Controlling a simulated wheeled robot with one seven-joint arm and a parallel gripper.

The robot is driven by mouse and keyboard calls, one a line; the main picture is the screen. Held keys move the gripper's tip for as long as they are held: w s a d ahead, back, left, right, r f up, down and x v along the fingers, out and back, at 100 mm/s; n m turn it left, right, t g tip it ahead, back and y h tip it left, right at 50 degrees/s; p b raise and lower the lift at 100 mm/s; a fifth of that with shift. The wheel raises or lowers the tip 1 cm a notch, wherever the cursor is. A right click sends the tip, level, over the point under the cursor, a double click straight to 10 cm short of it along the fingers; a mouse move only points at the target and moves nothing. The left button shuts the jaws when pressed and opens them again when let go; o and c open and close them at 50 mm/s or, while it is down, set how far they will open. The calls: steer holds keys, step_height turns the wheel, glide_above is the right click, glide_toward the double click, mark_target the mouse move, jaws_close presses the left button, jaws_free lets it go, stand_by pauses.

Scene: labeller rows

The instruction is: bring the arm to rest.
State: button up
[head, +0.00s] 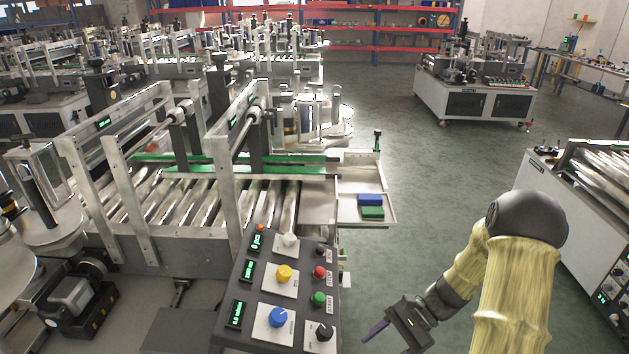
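My arm comes in at the lower right of the head view, over the floor to the right of the control panel. My gripper (388,334) is at the bottom edge, bent down and pointing left. It is apart from the panel and from the tray. One dark finger shows clearly; the rest is partly cut off by the frame, so I cannot tell how far the fingers are apart. I see nothing held in it.
The control panel (262,300) with coloured knobs stands left of my gripper. Behind it is a roller conveyor, with a metal tray (345,214) holding a blue block (369,200) and a green block (372,213). A machine (573,222) stands at right. Open floor (440,165) lies between.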

steer(key=s+r+n+t+h, duration=0.2)
steer(key=r+n+t+h, duration=0.1)
steer(key=r+n+h, duration=0.2)
steer(key=s+r+n+t+h, duration=0.3)
steer(key=r+n+h, duration=0.2)
steer(key=r+n, duration=0.1)
steer(key=shift+s+d+r+n+t, duration=0.15)
steer(key=shift+s+r+n+t, duration=0.1)
steer(key=shift+n+t, duration=0.15)
